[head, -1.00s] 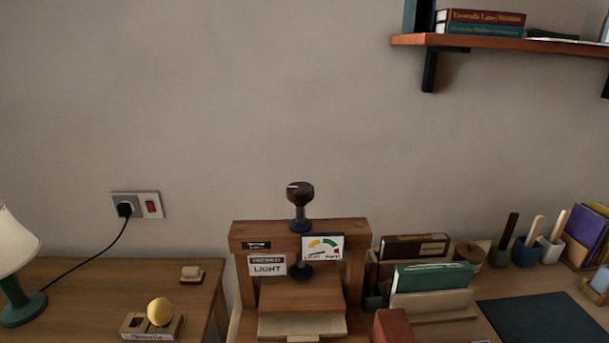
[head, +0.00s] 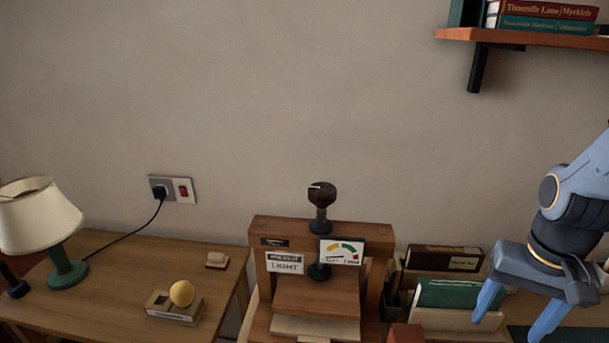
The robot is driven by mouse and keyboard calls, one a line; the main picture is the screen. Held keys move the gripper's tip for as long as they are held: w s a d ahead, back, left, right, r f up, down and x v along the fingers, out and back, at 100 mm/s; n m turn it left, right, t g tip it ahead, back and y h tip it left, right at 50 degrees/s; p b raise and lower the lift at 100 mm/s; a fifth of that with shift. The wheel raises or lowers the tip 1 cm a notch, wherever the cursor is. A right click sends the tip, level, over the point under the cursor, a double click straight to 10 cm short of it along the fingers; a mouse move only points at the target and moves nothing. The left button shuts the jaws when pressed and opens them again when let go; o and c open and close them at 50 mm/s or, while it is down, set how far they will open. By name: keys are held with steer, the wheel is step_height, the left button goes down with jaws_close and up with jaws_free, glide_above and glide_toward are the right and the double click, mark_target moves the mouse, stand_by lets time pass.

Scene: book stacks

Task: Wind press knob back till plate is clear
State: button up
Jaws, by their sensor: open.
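The wooden press (head: 322,225) stands at the bottom middle of the head view. Its dark round knob (head: 321,193) sits on top of a short screw above the crossbeam, with a pale mark on its upper face. A dark screw foot (head: 319,271) shows under the beam, above a wooden plate (head: 316,302). Whether foot and plate touch I cannot tell. A gauge card (head: 342,251) and a LIGHT label (head: 285,263) are on the beam. My gripper (head: 517,328) is open and empty, at the lower right, well right of the knob and lower in the picture.
Green and brown books (head: 447,294) stand in a rack right of the press, between it and my gripper. A wall shelf (head: 530,39) is at upper right. The wall space above the knob is clear.

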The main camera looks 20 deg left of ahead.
steer(key=w+a+r+m+p, duration=0.1)
steer(key=w+a+r+p, duration=0.4)
steer(key=a+r, duration=0.4)
step_height(320, 180, up, 14)
steer(key=m+p, duration=0.4)
steer(key=p, duration=0.2)
glide_above(322, 187)
steer(key=shift+d+f+g, duration=0.1)
steer(key=shift+d+g, duration=0.2)
steer(key=shift+d, duration=0.1)
steer(key=shift+s+a, duration=0.15)
steer(key=shift+a, duration=0.2)
steer(key=shift+f+p, duration=1.65)
steer(key=shift+f, duration=2.1)
steer(key=c, duration=1.1)
